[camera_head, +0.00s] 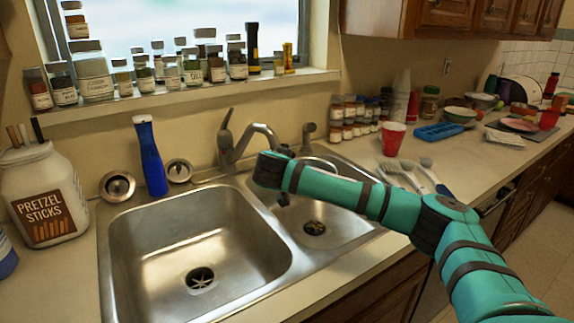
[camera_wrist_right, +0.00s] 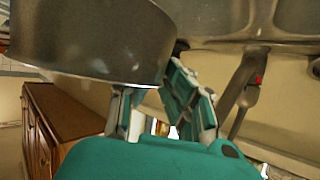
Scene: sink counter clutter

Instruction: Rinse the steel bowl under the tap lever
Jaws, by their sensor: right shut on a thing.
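The steel bowl (camera_wrist_right: 90,35) fills the upper left of the right wrist view, with its grey side close to the camera. My right gripper (camera_wrist_right: 152,80) is shut on it, one finger on each side of the bowl's wall. In the head view my right arm reaches over the right sink basin, and its gripper and most or all of the bowl are hidden behind the arm. The tap (camera_head: 243,143) stands at the back of the sink with its lever (camera_head: 225,121) raised. The tap also shows in the wrist view (camera_wrist_right: 240,90). No running water is visible. My left gripper is not in view.
The left basin (camera_head: 190,240) is empty. A pretzel jar (camera_head: 45,195) and a blue bottle (camera_head: 150,155) stand left of the tap. Brushes (camera_head: 430,172), a red cup (camera_head: 393,138) and a blue tray (camera_head: 438,131) are on the right counter. Several jars line the windowsill.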

